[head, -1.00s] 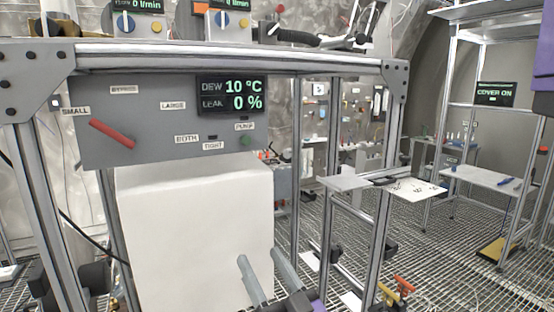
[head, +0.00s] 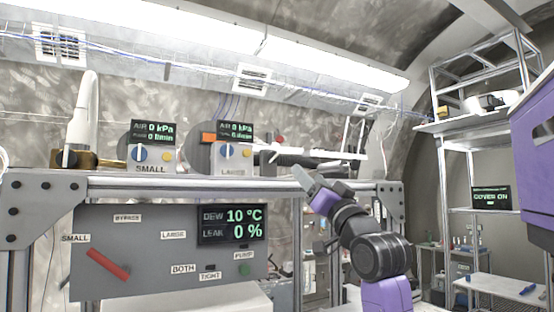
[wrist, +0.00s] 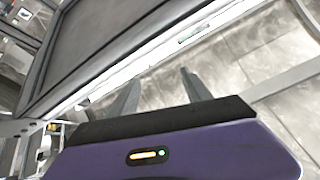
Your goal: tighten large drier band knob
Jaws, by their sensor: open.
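I cannot tell for sure whether this is the band knob. My gripper (head: 304,179) is raised near the shelf's front edge, below and right of the LARGE unit. In the wrist view my gripper (wrist: 158,92) has its fingers apart with nothing between them.
The shelf's front rail (head: 150,185) runs close to my gripper. A grey panel (head: 160,250) with a red lever (head: 107,264) and a DEW/LEAK display hangs below it. Racks (head: 475,130) stand right.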

